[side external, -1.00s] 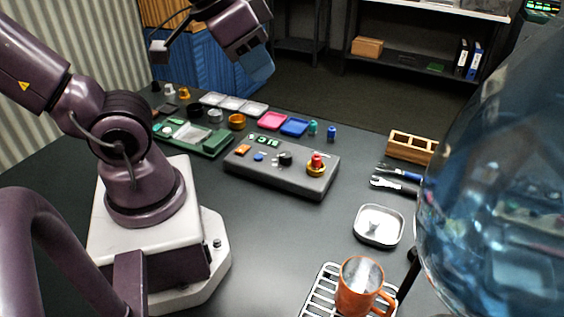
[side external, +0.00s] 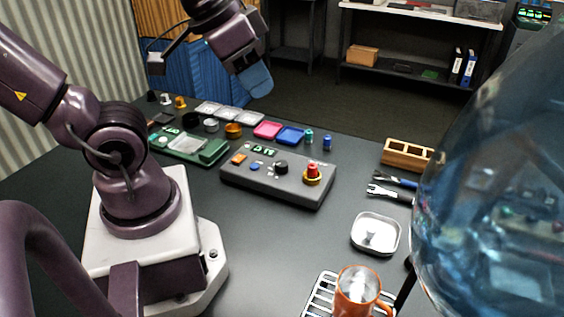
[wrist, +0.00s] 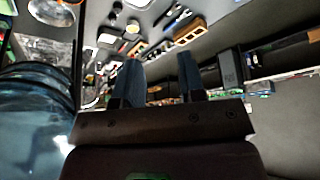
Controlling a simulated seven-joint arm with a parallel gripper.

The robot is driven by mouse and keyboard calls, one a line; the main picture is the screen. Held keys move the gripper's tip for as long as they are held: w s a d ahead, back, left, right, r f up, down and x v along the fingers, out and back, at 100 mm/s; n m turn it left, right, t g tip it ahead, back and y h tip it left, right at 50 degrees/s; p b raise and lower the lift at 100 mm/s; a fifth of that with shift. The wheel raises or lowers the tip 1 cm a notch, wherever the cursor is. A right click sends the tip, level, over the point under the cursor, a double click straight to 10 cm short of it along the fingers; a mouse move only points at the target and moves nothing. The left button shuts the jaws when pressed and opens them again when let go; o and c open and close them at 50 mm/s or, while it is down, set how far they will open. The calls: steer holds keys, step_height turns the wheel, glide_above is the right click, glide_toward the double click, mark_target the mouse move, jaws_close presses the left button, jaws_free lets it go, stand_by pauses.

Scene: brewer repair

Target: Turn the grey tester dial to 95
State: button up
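The grey tester (side external: 265,187) is a low box in the middle of the table in the side external view. A dark round dial (side external: 281,167) stands on its top, between a blue button (side external: 254,167) and a red knob on a yellow base (side external: 312,173). A small display (side external: 262,151) glows green at its back edge; its digits are too small to read. My gripper (side external: 257,82) is high above and behind the tester, touching nothing. In the wrist view its two blue fingers stand apart with nothing between them (wrist: 160,72). I cannot make out the dial there.
A green board (side external: 188,148) lies left of the tester. Pink (side external: 268,130) and blue (side external: 290,136) trays lie behind it. Pliers (side external: 390,190), a metal dish (side external: 376,234) and an orange mug (side external: 356,294) are to the right. A large blue transparent vessel (side external: 495,200) fills the right edge.

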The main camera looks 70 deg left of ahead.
steer(key=o, duration=0.3)
steer(key=w+a+f+n+g, duration=0.1)
steer(key=a+f, duration=0.1)
steer(key=w+a+f+n+g, duration=0.1)
steer(key=w+a+f, duration=0.1)
steer(key=w+a+f+n+g, duration=0.1)
steer(key=a+f+g, duration=0.1)
steer(key=shift+w+a+f+n+y, duration=0.15)
steer(key=shift+a+f+n+y, duration=0.15)
steer(key=shift+a+f, duration=0.1)
steer(key=shift+o, duration=0.2)
steer(key=n+g, duration=0.2)
steer(key=n, duration=0.6)
glide_toward(282, 164)
steer(key=f, duration=0.6)
steer(key=a+f, duration=0.1)
steer(key=f, duration=0.2)
steer(key=shift+s+f, duration=0.2)
steer(key=c, duration=0.9)
